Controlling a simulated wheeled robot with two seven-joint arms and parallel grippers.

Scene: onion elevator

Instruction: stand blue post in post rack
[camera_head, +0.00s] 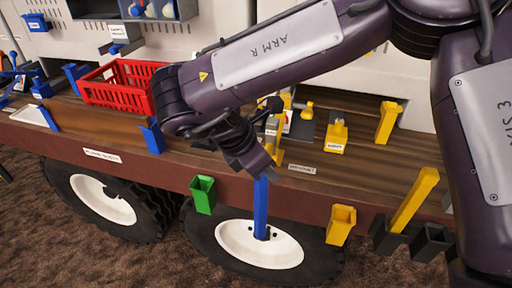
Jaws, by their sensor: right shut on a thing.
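A blue post (261,208) hangs upright from my right gripper (263,174), which is shut on its top end. The post is in front of the brown bench's front edge, and its lower end shows against a white wheel hub. Open-topped holders are at the front edge: a green one (203,195) left of the post, a yellow one (341,225) to its right, and dark ones (432,243) farther right. I cannot tell which of these is the post rack. A yellow post (414,200) leans by the dark holders. My left gripper is not in view.
A red crate (120,98) stands on the wooden bench top (225,187) at the left. Other blue pieces (152,139) stand along the left edge. Yellow parts (337,134) stand behind the gripper. Large wheels (262,244) are below the bench. My right arm hides the middle of the bench.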

